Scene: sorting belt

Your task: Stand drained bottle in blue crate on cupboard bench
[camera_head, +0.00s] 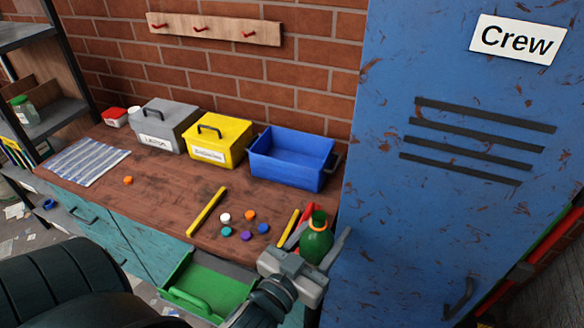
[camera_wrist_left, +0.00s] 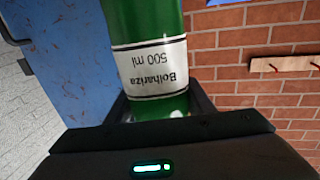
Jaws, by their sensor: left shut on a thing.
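The green bottle (camera_head: 316,243) stands roughly upright between the fingers of my left gripper (camera_head: 317,240), with an orange ring at its neck. In the left wrist view the bottle (camera_wrist_left: 146,25) shows a white label reading "Bolhariza 500 ml", upside down. My left gripper is shut on it, in front of the bench's right end. The blue crate (camera_head: 288,172) is open-topped on the bench (camera_head: 165,187), against the brick wall, behind and slightly left of the bottle. The part of its inside I can see looks empty. My right gripper is out of view.
A lidded yellow box (camera_head: 220,146) and grey box (camera_head: 164,127) stand left of the crate. Coloured caps (camera_head: 246,236) and yellow strips (camera_head: 207,212) lie on the bench. A green drawer (camera_head: 208,285) is open below. A tall blue locker (camera_head: 440,200) borders the right.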

